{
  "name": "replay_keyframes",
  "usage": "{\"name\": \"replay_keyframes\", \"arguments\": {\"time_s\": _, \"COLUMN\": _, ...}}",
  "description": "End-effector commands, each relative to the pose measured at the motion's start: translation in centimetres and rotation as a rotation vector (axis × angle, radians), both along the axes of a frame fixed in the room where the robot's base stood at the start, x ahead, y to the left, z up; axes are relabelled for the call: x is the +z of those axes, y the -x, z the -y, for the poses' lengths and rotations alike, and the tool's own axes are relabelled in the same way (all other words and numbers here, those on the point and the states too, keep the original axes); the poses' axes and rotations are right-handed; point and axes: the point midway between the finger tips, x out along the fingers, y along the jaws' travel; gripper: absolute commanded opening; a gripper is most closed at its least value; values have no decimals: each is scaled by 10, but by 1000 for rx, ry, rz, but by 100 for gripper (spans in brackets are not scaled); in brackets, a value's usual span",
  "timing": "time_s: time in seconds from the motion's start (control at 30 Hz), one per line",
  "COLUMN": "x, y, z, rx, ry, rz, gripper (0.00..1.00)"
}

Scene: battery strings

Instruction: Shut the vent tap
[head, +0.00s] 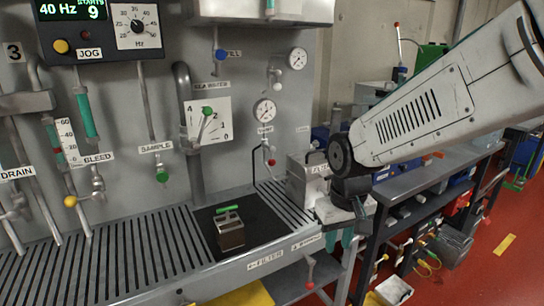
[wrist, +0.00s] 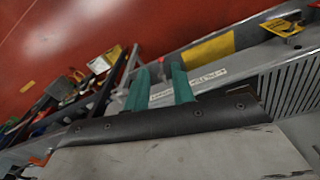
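The vent tap (head: 270,162) appears to be the small red-tipped tap under the right-hand lower gauge on the wall panel, below a small label that I cannot read for certain. Its lever is too small to tell its position. My gripper (wrist: 160,88) shows two teal fingers in the wrist view, spread apart with nothing between them. In the head view my arm comes in from the right, and the gripper hangs at the bench's right end, right of and below the tap, clear of it. The tap is not seen in the wrist view.
A grey metal box (head: 306,180) stands on the bench between the tap and my arm. A small block with a green top (head: 230,232) stands on the dark mat. A cluttered shelf (head: 440,165) is at right.

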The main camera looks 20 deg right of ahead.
Motion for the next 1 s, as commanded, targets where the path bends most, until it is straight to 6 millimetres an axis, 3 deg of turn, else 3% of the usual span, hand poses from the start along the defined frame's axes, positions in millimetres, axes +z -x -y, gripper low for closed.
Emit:
{"name": "replay_keyframes", "arguments": {"time_s": 0.3, "x": -81, "y": -177, "z": -8, "rx": 20, "ry": -9, "rz": 394, "gripper": 25}}
{"name": "replay_keyframes", "arguments": {"time_s": 0.47, "x": -102, "y": -264, "z": -14, "rx": 32, "ry": -23, "rz": 697, "gripper": 25}}
{"name": "replay_keyframes", "arguments": {"time_s": 0.57, "x": -97, "y": -308, "z": -18, "rx": 38, "ry": -34, "rz": 908, "gripper": 25}}
{"name": "replay_keyframes", "arguments": {"time_s": 0.7, "x": -58, "y": -349, "z": -22, "rx": 42, "ry": -52, "rz": 1198, "gripper": 25}}
{"name": "replay_keyframes", "arguments": {"time_s": 0.83, "x": -12, "y": -362, "z": -24, "rx": 45, "ry": -63, "rz": 1401, "gripper": 25}}
{"name": "replay_keyframes", "arguments": {"time_s": 1.0, "x": 8, "y": -366, "z": -25, "rx": 45, "ry": -70, "rz": 1498, "gripper": 25}}
